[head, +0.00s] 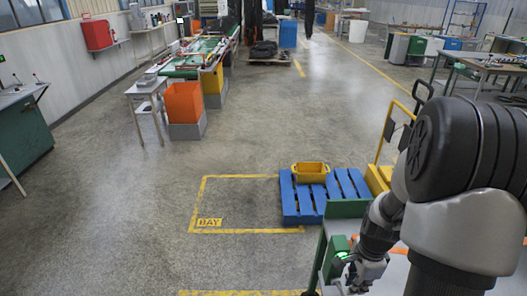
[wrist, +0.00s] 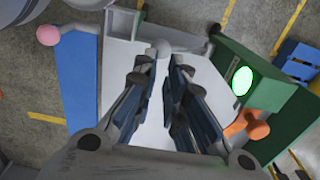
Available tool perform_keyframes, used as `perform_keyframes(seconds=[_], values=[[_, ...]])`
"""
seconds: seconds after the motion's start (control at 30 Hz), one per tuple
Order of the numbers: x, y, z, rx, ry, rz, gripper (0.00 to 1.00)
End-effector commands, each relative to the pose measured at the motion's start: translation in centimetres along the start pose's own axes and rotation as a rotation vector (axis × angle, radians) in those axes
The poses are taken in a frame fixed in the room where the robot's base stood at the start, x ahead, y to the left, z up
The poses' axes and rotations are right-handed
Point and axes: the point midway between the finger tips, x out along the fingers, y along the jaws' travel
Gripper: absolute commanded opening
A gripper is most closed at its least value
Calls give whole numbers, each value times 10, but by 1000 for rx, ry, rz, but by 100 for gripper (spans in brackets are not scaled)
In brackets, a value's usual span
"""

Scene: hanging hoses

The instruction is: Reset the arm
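My arm reaches in from the right of the head view, bent down over a workbench. My gripper (head: 360,277) is at its end, low in the head view, beside a green box. In the wrist view my gripper (wrist: 160,72) points at a pale surface, its two dark fingers apart with nothing held between them.
A green box with a lit green button (wrist: 242,81) and an orange handle (wrist: 246,125) stand right of the fingers. A pink ball-ended lever (wrist: 49,35) is at left. A blue pallet (head: 288,205) with a yellow bin (head: 310,178) is beyond the bench. Open floor lies left.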

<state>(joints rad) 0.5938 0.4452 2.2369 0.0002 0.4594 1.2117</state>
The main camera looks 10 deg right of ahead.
Motion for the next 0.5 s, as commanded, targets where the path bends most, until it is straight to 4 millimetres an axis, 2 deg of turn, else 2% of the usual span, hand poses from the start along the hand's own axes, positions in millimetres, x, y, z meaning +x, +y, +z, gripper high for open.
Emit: perform_keyframes(seconds=[0.07,0.17,0.33,0.5], values=[[-5,-1,3,-21,3,-7,12],[-26,-4,14,-115,12,-30,12],[-90,-1,57,-447,48,-105,12],[-149,24,103,-834,98,-181,12]])
